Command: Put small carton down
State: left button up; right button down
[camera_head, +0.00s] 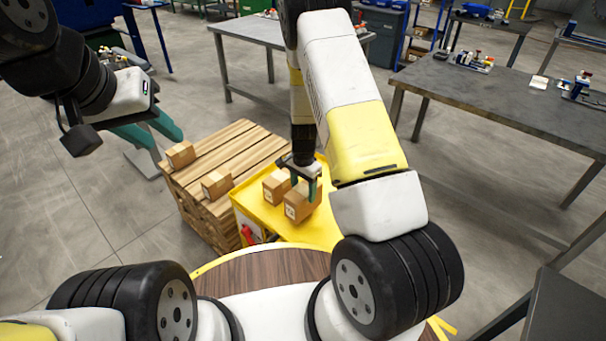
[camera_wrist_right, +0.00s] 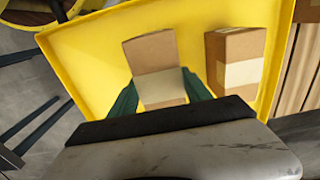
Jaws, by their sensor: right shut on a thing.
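My right gripper (camera_head: 306,186) is shut on a small brown carton (camera_head: 298,204) over the yellow cart top (camera_head: 262,219). In the right wrist view this carton (camera_wrist_right: 155,60) sits upright between the green fingers. I cannot tell whether its base touches the cart top. A second small carton (camera_head: 276,186) stands on the cart beside the held one, a small gap apart; it also shows in the right wrist view (camera_wrist_right: 236,62). My left gripper (camera_head: 158,134) is open and empty, raised at the left, away from the cart.
A wooden pallet stack (camera_head: 240,150) stands beside the cart, with two small cartons (camera_head: 181,154) (camera_head: 216,185) on its top. A grey worktable (camera_head: 490,95) with small items is at the right, and another table (camera_head: 250,28) is behind. Bare floor lies at the left.

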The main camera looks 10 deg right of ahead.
jog(key=shift+w+d, duration=0.25)
jog(key=shift+d, duration=0.75)
jog(key=f, duration=0.1)
jog(key=d+f, duration=0.1)
jog(key=f, duration=0.1)
jog(key=shift+f, duration=0.35)
jog(key=shift+f, duration=0.15)
jog(key=shift+c, duration=2.4)
grip_release()
